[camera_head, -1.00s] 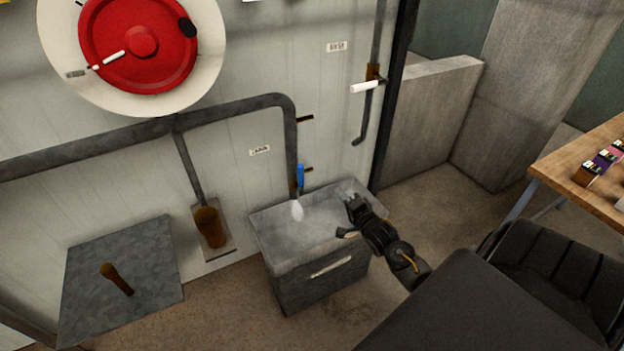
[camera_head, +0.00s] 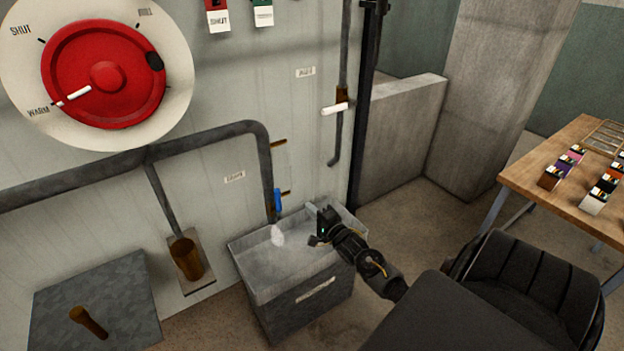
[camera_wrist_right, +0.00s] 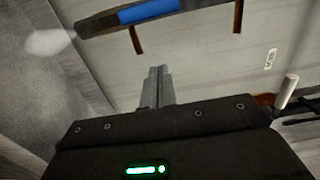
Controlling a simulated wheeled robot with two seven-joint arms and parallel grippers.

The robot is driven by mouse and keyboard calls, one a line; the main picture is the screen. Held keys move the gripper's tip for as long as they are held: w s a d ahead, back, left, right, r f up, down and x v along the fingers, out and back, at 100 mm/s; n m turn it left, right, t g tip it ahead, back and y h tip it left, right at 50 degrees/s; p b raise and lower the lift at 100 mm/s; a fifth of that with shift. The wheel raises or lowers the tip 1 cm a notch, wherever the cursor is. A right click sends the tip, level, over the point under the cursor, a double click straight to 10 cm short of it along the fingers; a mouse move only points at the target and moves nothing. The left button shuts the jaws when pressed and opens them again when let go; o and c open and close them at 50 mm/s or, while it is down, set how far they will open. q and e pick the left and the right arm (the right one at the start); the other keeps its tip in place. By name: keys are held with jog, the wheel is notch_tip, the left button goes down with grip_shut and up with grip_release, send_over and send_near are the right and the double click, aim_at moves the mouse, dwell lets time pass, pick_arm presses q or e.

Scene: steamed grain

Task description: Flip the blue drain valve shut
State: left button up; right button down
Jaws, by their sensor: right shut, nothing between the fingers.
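The blue drain valve (camera_head: 278,200) is a small blue lever on the lower end of the grey drain pipe on the wall. It lies along the pipe, and a white puff (camera_head: 278,236) shows below the pipe's mouth. In the right wrist view the blue lever (camera_wrist_right: 150,10) crosses the top, in line with the pipe. My right gripper (camera_head: 312,210) is over the metal basin, to the right of the valve and apart from it. Its fingers (camera_wrist_right: 158,72) are together and empty, pointing toward the pipe. My left gripper is not in view.
The grey basin (camera_head: 300,300) stands under the pipe. A red dial (camera_head: 105,72) is on the wall at upper left. A white-handled valve (camera_head: 335,108) is up and right. A wooden table (camera_head: 535,175) stands at right.

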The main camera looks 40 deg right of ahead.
aim_at(278, 206)
jog(key=w+a+p, duration=0.1)
jog(key=w+a, duration=0.2)
jog(key=w, duration=0.4)
jog(key=shift+w, duration=0.4)
jog(key=shift+s, duration=0.1)
